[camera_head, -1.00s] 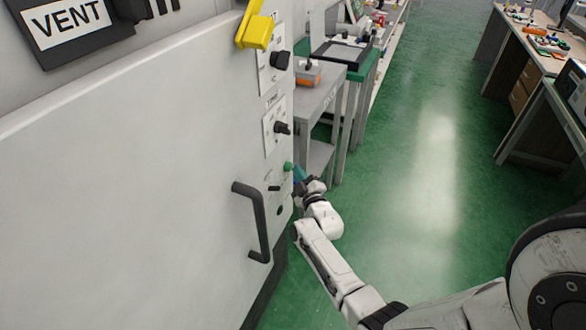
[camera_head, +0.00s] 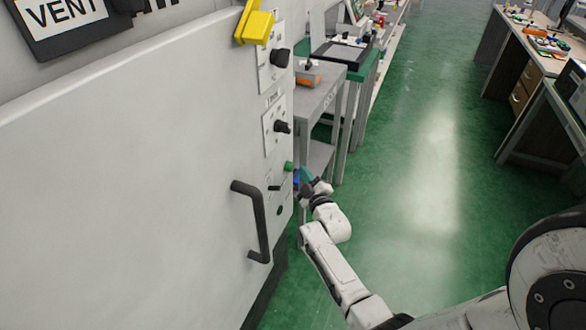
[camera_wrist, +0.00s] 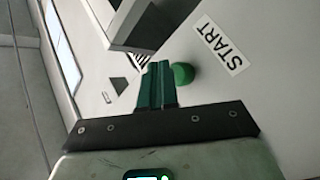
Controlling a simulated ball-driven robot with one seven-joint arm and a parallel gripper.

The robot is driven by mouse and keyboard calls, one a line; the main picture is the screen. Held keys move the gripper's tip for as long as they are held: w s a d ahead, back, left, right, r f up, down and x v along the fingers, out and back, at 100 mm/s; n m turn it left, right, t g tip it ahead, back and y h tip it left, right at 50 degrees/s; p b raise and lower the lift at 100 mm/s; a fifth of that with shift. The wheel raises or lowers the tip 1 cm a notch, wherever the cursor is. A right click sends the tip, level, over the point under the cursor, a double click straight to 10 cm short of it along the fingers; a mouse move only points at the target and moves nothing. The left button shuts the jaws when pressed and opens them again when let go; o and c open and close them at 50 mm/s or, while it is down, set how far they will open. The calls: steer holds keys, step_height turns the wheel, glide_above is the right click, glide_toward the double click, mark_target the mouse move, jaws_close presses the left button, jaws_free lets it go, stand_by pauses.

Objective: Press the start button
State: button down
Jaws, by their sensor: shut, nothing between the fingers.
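The green start button (camera_wrist: 183,74) sticks out from the pale machine front beside a label reading START (camera_wrist: 220,45). In the head view the button (camera_head: 289,166) is low on the narrow panel at the right edge of the large white machine. My gripper (camera_wrist: 158,68) is shut and empty, its green fingertips side by side. In the wrist view the fingertips are just left of the button and partly overlap it; I cannot tell whether they touch it. In the head view my gripper (camera_head: 306,174) is just right of the button.
Dark knobs (camera_head: 281,57) and a yellow lever (camera_head: 256,27) sit above the button. A black door handle (camera_head: 258,220) is at lower left. A grey cart (camera_head: 322,95) stands behind the machine. Green floor (camera_head: 420,200) is open to the right.

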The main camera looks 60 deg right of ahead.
steer(key=shift+s+d+b, duration=0.15)
steer(key=shift+s+b, duration=0.25)
steer(key=shift+s, duration=2.1)
